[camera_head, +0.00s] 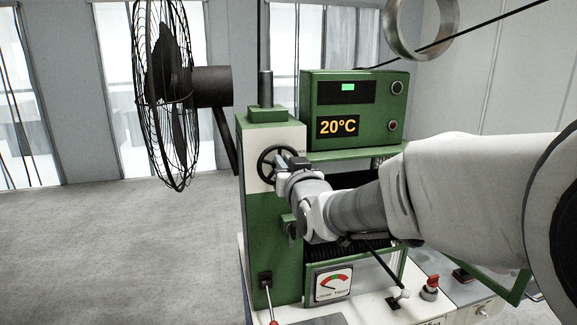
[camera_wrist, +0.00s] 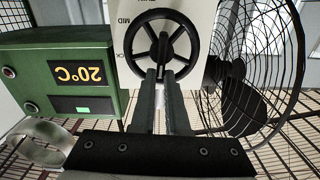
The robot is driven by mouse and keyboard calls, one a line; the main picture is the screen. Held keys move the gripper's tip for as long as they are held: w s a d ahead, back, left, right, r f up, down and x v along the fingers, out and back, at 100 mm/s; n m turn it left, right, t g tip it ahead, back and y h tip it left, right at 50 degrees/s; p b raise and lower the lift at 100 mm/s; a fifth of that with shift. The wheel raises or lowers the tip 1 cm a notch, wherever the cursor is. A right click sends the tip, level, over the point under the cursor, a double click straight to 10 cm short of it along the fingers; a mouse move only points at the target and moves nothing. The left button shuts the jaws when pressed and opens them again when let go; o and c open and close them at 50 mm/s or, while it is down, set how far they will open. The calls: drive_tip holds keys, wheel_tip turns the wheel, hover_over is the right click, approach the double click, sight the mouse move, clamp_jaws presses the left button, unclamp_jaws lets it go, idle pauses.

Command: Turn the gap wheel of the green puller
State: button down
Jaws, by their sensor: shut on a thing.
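The green puller (camera_head: 264,222) stands in the middle of the head view, with a white panel on its upper front. Its black gap wheel (camera_head: 268,166) is a spoked handwheel on that panel. In the wrist view the gap wheel (camera_wrist: 160,45) is at the top centre, upside down to the room, with lettering beside it. My gripper (camera_head: 283,166) reaches in from the right at the wheel. In the wrist view my gripper's fingers (camera_wrist: 160,78) are shut on the lower part of the wheel's rim. The exact contact is partly hidden by the fingers.
A green display box (camera_head: 352,108) reading 20°C stands right of the wheel. A black caged fan (camera_head: 165,95) sticks out to the left. Open floor lies at left.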

drive_tip(key=shift+w+d+f+m+b, duration=0.1)
drive_tip(key=shift+d+m+b, duration=0.1)
drive_tip(key=shift+m+b, duration=0.8)
drive_tip(key=shift+d+f+m+b, duration=0.1)
drive_tip(key=shift+d+m+b, duration=0.15)
drive_tip(key=shift+m+b, duration=0.75)
drive_tip(key=shift+w+d+f+m+b, duration=0.15)
drive_tip(key=shift+m+b, duration=0.4)
drive_tip(key=shift+m, duration=0.85)
drive_tip(key=c, duration=0.9)
unclamp_jaws()
drive_tip(key=shift+s+d, duration=0.1)
drive_tip(key=shift+s, duration=0.05)
drive_tip(key=v, duration=1.7)
drive_tip(key=shift+s+r+b, duration=0.15)
drive_tip(key=shift+b, duration=0.15)
